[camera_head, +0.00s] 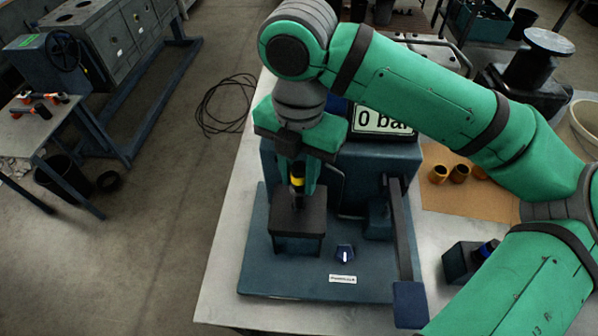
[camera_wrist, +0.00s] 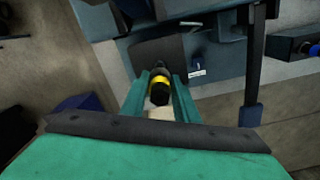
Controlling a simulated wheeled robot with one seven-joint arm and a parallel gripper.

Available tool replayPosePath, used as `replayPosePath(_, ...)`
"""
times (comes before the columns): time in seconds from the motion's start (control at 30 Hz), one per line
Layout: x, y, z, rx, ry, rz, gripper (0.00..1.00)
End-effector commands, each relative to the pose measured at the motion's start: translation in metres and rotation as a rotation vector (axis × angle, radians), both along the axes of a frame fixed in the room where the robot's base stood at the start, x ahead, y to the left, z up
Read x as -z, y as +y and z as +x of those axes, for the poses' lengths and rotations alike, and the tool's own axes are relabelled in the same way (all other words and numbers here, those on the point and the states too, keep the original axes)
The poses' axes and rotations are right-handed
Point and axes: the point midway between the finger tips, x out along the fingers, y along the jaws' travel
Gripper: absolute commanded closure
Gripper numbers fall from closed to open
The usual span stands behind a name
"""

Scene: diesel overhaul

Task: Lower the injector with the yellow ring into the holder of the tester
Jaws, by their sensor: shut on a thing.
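The injector with the yellow ring (camera_head: 297,181) is upright between the fingers of my gripper (camera_head: 298,178), which is shut on it. In the wrist view the injector (camera_wrist: 159,88) shows between the two green fingers, its yellow band and dark end visible. In the head view it is right above the dark holder block (camera_head: 297,222) on the blue base plate of the tester (camera_head: 262,262). The holder also shows in the wrist view (camera_wrist: 158,48). The injector's lower end is hidden, so I cannot tell whether it is in the holder's opening.
The tester's display (camera_head: 384,120) reads 0 bar, partly covered by my arm. A small dark block (camera_head: 462,262) with another blue-banded part and several brass sleeves (camera_head: 438,174) are farther right.

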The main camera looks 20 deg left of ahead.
Motion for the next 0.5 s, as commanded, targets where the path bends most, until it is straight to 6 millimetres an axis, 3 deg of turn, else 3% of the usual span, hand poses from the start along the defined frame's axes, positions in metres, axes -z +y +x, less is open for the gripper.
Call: replayPosePath(0.5, 0.016, 0.0, 0.0, 0.0, 0.001, 0.001, 1.0)
